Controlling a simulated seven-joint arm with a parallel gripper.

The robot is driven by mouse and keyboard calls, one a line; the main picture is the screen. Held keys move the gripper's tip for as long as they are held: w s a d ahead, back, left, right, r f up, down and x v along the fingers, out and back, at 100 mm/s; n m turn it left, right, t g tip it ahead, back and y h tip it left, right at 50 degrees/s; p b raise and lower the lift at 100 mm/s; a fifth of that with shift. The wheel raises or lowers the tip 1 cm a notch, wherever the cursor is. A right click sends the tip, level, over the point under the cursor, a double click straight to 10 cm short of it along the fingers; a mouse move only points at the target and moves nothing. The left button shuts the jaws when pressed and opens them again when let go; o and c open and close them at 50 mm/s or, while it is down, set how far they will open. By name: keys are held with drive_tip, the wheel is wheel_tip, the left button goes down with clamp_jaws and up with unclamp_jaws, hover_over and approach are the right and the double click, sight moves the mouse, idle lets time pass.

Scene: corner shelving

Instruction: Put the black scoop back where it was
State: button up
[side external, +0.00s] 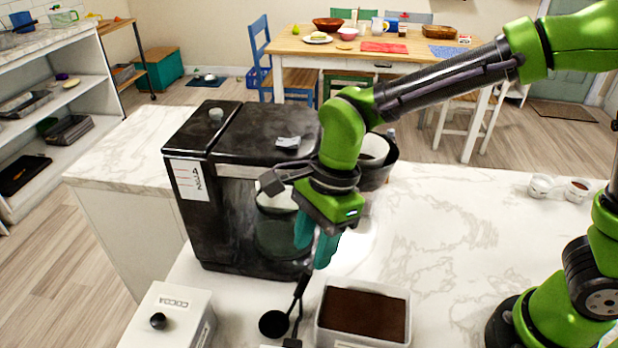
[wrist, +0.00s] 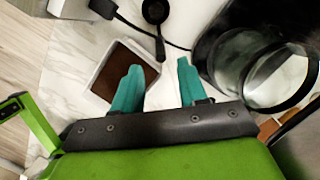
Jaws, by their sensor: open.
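The black scoop (side external: 274,323) lies on the white marble counter, between the cocoa box and an open container of brown powder. Its handle points back toward my gripper. In the wrist view the scoop (wrist: 155,12) is at the top, its handle end pointing at the gap between my fingers. My gripper (side external: 318,255) points down beside the coffee maker, near the handle end. Its teal fingers (wrist: 158,66) are apart in the wrist view, with nothing visible held between them. I cannot tell the exact height of the fingertips above the handle.
The black coffee maker (side external: 225,225) with its glass carafe (side external: 278,235) stands close to my gripper. The powder container (side external: 362,313) is at the front, the cocoa box (side external: 165,318) at front left. A black cable (wrist: 128,22) runs near the scoop. The right counter is mostly clear.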

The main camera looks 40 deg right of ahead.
drive_tip(key=s+d+r+n+t, duration=0.25)
drive_tip(key=d+r+n, duration=0.25)
drive_tip(key=d+r, duration=0.6)
drive_tip(key=s+d+f+n+t, duration=0.1)
drive_tip(key=s+d+n+t, duration=0.3)
drive_tip(key=d+n, duration=0.5)
drive_tip(key=shift+s+d+f+t+h, duration=0.35)
drive_tip(key=shift+s+d+h, duration=0.1)
drive_tip(key=shift+d, duration=0.35)
drive_tip(key=shift+r, duration=0.1)
